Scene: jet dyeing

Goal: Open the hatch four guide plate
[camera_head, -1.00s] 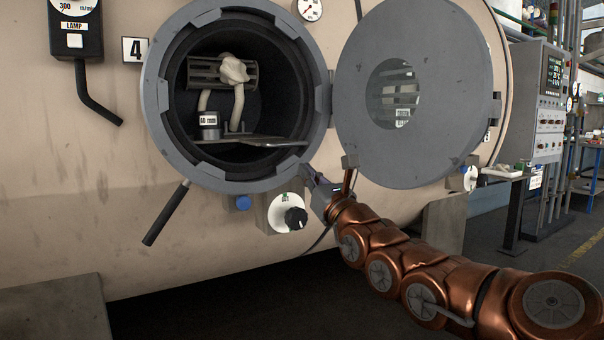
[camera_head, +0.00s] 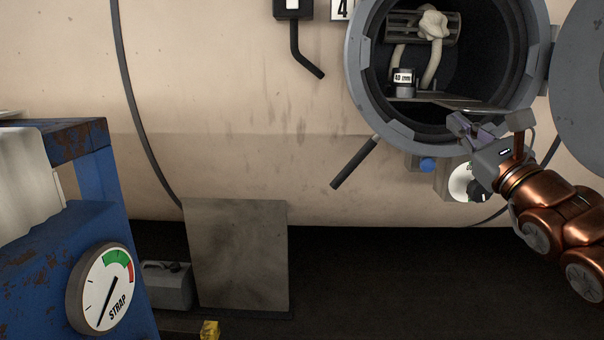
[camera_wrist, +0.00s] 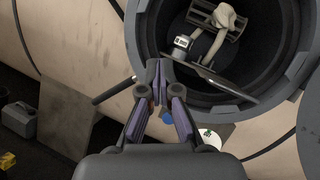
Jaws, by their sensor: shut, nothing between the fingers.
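Hatch four (camera_head: 368,118) is a round grey-rimmed opening in the beige vessel, with its door (camera_head: 582,100) swung open to the right. The guide plate (camera_head: 462,103) lies flat across the lower part of the opening; it also shows in the wrist view (camera_wrist: 222,82). A white fabric rope (camera_head: 433,25) hangs over a slatted roller above it. A dark cylinder labelled 40 mm (camera_head: 404,90) stands at the plate's left. My gripper (camera_head: 456,120) is shut and empty in front of the lower right rim. Its fingertips (camera_wrist: 159,70) appear left of the plate in the wrist view, apart from it.
A dark lever rod (camera_head: 354,162) slopes down from the lower left rim. A dial with a black knob (camera_head: 461,182) and a blue button (camera_head: 428,165) sit below the hatch. A rusty blue frame with a STRAP gauge (camera_head: 103,290) stands at the near left.

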